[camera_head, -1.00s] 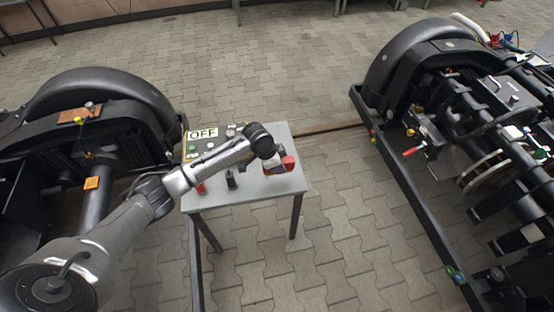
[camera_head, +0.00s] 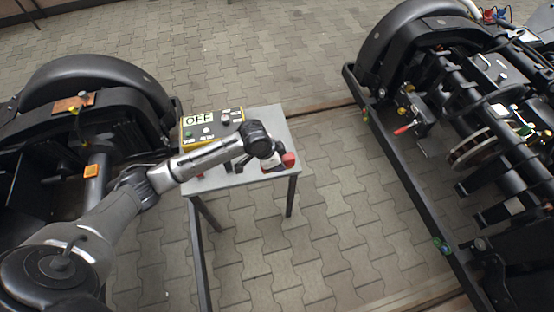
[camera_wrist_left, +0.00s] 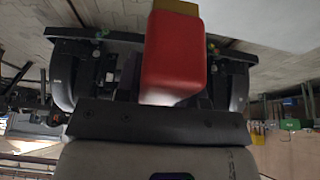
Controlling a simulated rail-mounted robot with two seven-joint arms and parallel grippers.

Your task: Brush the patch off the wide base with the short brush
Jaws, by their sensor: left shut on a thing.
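My left gripper (camera_head: 270,160) is over the right side of the grey table and is shut on a red thing (camera_head: 288,159), which looks like the short brush. In the left wrist view the red block (camera_wrist_left: 175,55) fills the upper middle, with a tan-brown end (camera_wrist_left: 176,6) at the top edge. The fingers are mostly hidden. A brown plate (camera_head: 73,103) with a knob lies on the left bogie, and an orange mark (camera_head: 91,171) shows below it. I cannot tell which thing is the wide base or the patch. My right gripper is not in view.
The grey table (camera_head: 270,118) carries a yellow-edged control box (camera_head: 209,129) with an OFF sign and buttons. Small dark and red items stand near my left forearm. The left bogie (camera_head: 95,75) and right bogie (camera_head: 440,70) flank it.

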